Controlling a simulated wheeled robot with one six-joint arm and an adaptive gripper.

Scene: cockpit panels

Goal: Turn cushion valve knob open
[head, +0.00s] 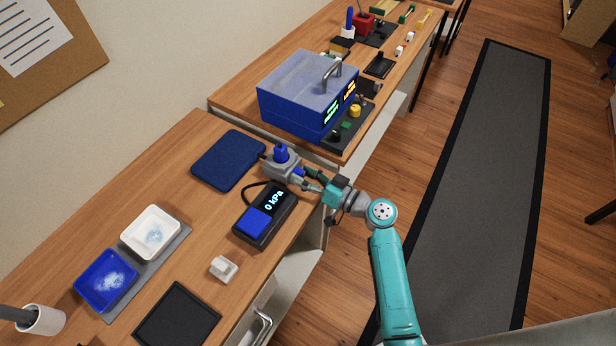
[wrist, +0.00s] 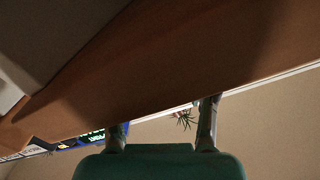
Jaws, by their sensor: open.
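The cushion valve (head: 285,168) is a grey body with a blue knob (head: 281,153) on top, on the wooden desk at the front corner of the blue cushion (head: 228,159). A black gauge box (head: 266,216) beside it reads 0 kPa and has a blue front part. My gripper (head: 308,179) comes in from the right, low beside the valve; its fingers are open. I cannot tell whether they touch the valve body. In the wrist view my two fingers (wrist: 163,120) are apart with nothing between them. The knob does not clearly show there.
A blue box with a grey lid and handle (head: 308,88) stands on the farther desk, just behind the valve. White (head: 150,232) and blue (head: 106,280) trays, a small white block (head: 223,268) and a black pad (head: 178,318) lie nearer.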

